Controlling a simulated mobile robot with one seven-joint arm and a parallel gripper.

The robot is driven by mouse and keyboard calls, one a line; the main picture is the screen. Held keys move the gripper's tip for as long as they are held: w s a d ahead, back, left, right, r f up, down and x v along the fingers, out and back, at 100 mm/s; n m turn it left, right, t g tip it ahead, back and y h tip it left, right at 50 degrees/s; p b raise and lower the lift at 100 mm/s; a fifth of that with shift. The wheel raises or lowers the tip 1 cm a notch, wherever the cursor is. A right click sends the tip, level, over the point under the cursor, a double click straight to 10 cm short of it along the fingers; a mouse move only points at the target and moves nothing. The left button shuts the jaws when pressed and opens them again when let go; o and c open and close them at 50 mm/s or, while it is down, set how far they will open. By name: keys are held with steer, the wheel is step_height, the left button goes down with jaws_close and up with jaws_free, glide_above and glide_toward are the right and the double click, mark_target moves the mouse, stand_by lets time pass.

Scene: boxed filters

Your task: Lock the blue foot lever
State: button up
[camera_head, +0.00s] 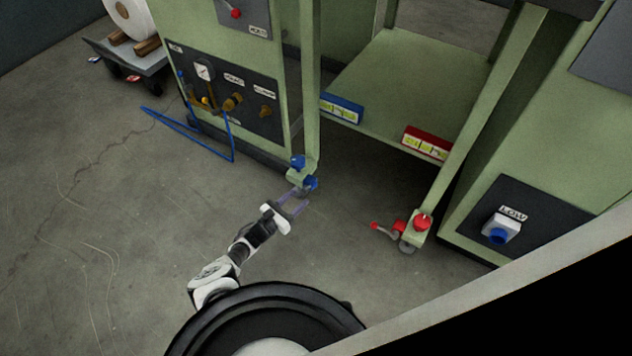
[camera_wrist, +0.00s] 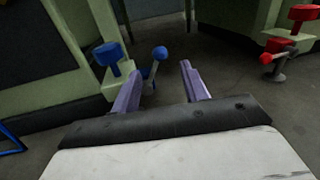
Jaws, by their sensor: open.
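The blue foot lever (camera_head: 311,183) is at the foot of a green post, low over the floor, with a blue knob (camera_head: 298,161) above it on the same foot. In the wrist view the lever's blue ball end (camera_wrist: 159,53) stands on a short grey arm beyond my fingers, and the larger blue knob (camera_wrist: 108,56) is to its left. My gripper (camera_head: 293,202) is open, its two purple fingers pointing at the lever. It also shows in the wrist view (camera_wrist: 160,82), with nothing held between the fingers. Whether a finger touches the lever I cannot tell.
A red foot lever (camera_head: 381,227) with a red knob (camera_head: 422,222) is at the right post's foot. A blue hose (camera_head: 190,138) loops onto the floor at left. A panel with a gauge (camera_head: 203,70) is beside the left post. Floor between the posts is clear.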

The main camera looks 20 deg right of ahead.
steer(key=b+x, duration=0.3)
steer(key=x, duration=0.6)
steer(key=shift+w+d+f+b, duration=0.15)
steer(key=shift+d+b, duration=0.15)
steer(key=shift+d, duration=0.1)
steer(key=shift+w+d, duration=0.3)
steer(key=shift+d, duration=0.2)
jaws_close()
